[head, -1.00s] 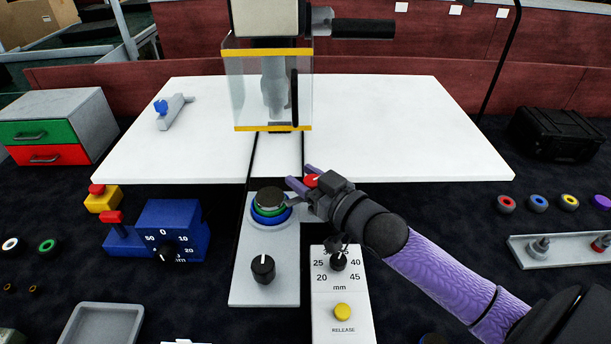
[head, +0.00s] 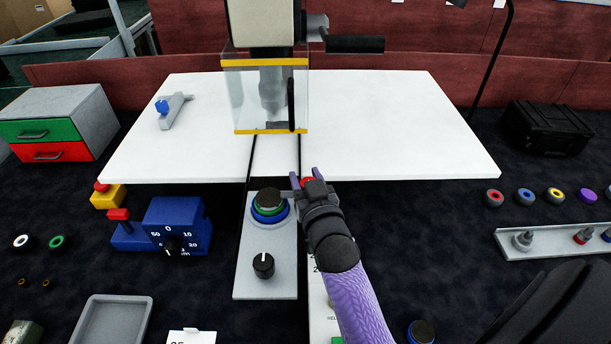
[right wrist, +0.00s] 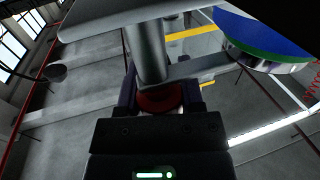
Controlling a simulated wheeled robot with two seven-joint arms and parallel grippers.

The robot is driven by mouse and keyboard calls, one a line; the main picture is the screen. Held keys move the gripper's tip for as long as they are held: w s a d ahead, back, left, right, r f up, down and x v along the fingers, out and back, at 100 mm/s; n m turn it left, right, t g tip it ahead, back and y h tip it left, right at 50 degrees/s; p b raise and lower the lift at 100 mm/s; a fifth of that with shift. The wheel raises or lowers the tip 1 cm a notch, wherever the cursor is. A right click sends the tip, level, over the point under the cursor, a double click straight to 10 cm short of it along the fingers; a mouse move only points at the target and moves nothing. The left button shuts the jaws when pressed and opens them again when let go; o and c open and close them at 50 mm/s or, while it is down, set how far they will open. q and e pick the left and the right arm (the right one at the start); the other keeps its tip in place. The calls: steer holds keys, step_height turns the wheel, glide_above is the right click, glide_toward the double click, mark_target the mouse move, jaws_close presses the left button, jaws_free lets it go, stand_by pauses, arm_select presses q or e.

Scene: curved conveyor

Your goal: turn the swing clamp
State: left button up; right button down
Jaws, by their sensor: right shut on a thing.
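The swing clamp shows as a short grey arm with a red end (head: 307,182), beside the round stack of blue and green rings with a dark top (head: 269,199). My right gripper (head: 305,177) is shut on the red end, with one purple finger on each side of it. In the right wrist view the red part (right wrist: 158,98) sits between the fingers, below a grey post (right wrist: 148,45). A grey bar runs right from there towards the blue and green discs (right wrist: 265,38). The gripper body hides part of the clamp. My left gripper is out of view.
The grey plate (head: 245,275) carries a black knob (head: 263,264). A press with a clear guard (head: 240,95) stands behind, over the white table (head: 390,120). A blue dial box (head: 185,225) is at left. My right forearm covers most of the white mm panel.

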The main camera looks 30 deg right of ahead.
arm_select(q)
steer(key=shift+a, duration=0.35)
arm_select(e)
steer(key=shift+c, duration=1.2)
jaws_free()
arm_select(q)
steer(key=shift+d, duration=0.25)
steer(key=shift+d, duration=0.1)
